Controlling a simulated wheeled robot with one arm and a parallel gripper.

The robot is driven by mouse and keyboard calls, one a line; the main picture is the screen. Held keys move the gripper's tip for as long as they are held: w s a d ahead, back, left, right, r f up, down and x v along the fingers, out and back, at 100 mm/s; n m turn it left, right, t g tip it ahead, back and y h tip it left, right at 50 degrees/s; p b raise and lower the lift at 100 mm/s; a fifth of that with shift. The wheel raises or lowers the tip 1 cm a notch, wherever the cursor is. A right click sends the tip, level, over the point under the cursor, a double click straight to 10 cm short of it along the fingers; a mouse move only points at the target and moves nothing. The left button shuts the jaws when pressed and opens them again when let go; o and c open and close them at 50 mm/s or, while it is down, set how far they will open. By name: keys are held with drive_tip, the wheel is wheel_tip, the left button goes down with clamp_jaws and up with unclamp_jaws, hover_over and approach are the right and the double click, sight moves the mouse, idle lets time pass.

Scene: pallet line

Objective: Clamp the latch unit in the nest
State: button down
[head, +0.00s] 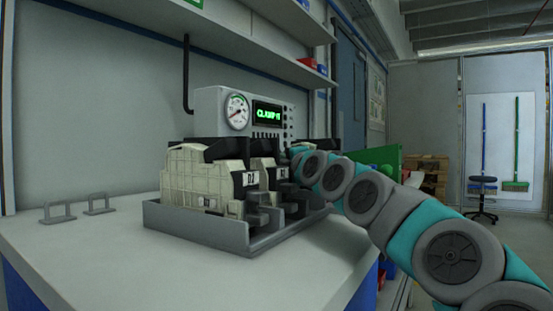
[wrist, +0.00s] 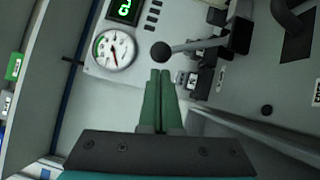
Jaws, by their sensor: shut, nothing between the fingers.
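Beige and black latch units stand side by side in the grey nest tray (head: 195,229) on the bench in the head view. The front unit (head: 200,180) shows fully on its near side; another unit (head: 266,172) is partly hidden behind it. In the wrist view, my gripper (wrist: 161,73) is shut and empty, its green fingers together. The tips are close to a black ball knob (wrist: 161,52) on a grey lever (wrist: 200,44); I cannot tell whether they touch. In the head view my gripper's fingers are hidden behind the units.
A panel box (head: 215,105) with a dial gauge (head: 237,111) and a lit green display (head: 268,113) stands behind the nest. The bench front (head: 90,250) is clear. Shelves hang above.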

sight(276, 149)
drive_tip(key=shift+x, duration=0.8)
drive_tip(key=r+p, duration=0.1)
drive_tip(key=w+d+r+m+p, duration=0.1)
drive_tip(key=p, duration=0.1)
drive_tip(key=shift+m+g+h, duration=0.3)
drive_tip(key=shift+g+h, duration=0.1)
drive_tip(key=w+d+r+m+g+p, duration=0.1)
drive_tip(key=w+d+m+g+p, duration=0.2)
drive_tip(key=w+d+m+p, duration=0.2)
drive_tip(key=shift+w+d+r+g+p, duration=0.35)
drive_tip(key=shift+w+p, duration=1.45)
drive_tip(key=shift+p, duration=2)
drive_tip(key=shift+a+f, duration=0.1)
